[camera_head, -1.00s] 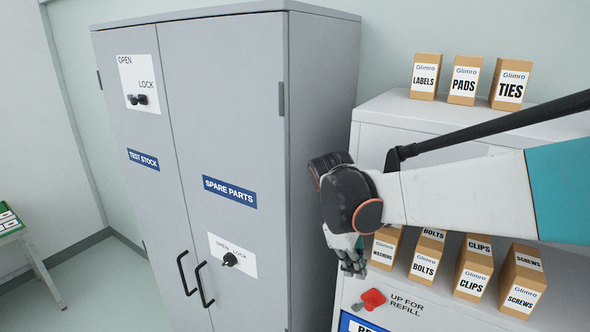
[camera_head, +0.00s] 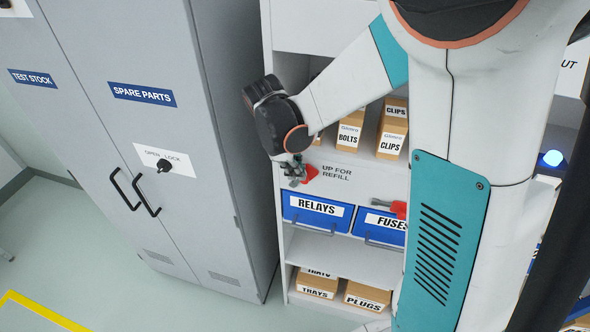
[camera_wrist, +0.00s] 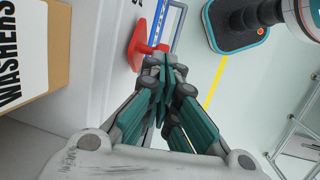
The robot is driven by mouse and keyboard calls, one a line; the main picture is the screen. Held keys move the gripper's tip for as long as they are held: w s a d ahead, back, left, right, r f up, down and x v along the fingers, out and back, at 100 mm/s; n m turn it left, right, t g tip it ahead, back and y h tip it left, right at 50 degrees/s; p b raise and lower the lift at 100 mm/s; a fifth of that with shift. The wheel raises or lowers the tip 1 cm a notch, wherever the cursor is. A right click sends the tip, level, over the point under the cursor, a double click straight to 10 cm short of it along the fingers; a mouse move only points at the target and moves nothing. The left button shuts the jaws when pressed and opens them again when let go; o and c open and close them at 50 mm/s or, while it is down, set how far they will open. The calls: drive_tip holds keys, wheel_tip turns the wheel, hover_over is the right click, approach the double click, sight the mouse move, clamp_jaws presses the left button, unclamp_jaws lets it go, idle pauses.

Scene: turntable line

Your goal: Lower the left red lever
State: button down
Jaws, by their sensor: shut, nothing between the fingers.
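The left red lever (camera_head: 310,174) is on the white shelf unit's front, left of the "UP FOR REFILL" label and above the blue RELAYS bin. My gripper (camera_head: 293,176) is shut and empty, at the lever's left side and partly covering it. In the wrist view the red lever (camera_wrist: 138,42) shows just left of my closed fingertips (camera_wrist: 164,66). The fingertips overlap its edge there, and I cannot tell whether they touch it. The lever's exact angle is partly hidden.
A second red lever (camera_head: 399,208) is to the right, by the FUSES bin (camera_head: 383,224), partly behind my arm. A grey cabinet (camera_head: 150,120) stands close on the left. Boxes of BOLTS (camera_head: 349,135) and CLIPS (camera_head: 391,140) sit on the shelf above. Open floor lies in front.

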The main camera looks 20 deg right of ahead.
sight(320, 188)
drive_tip(key=shift+d, duration=0.1)
drive_tip(key=shift+s+d, duration=0.2)
drive_tip(key=shift+s, duration=0.05)
drive_tip(key=shift+s+d+f+t+y+b, duration=0.2)
drive_tip(key=shift+d+t+y+b, duration=0.1)
drive_tip(key=shift+t+y+b, duration=0.25)
drive_tip(key=shift+s+d+f+m+t+y+b, duration=0.15)
drive_tip(key=shift+s+d+f+t+y+b, duration=0.7)
drive_tip(key=shift+b, duration=0.75)
drive_tip(key=shift+s+d+f+m+t+y+b, duration=0.1)
drive_tip(key=shift+s+d+f+t+y+b, duration=0.35)
drive_tip(key=shift+d+f+y+b, duration=0.85)
drive_tip(key=shift+s+d+f+m+t+y+b, duration=0.15)
drive_tip(key=shift+s+d+f+t+y+b, duration=0.4)
drive_tip(key=shift+b, duration=1.4)
drive_tip(key=shift+s+a+f+y, duration=0.1)
drive_tip(key=shift+a+f+y, duration=0.05)
drive_tip(key=shift+f+y, duration=0.15)
drive_tip(key=shift+a, duration=0.1)
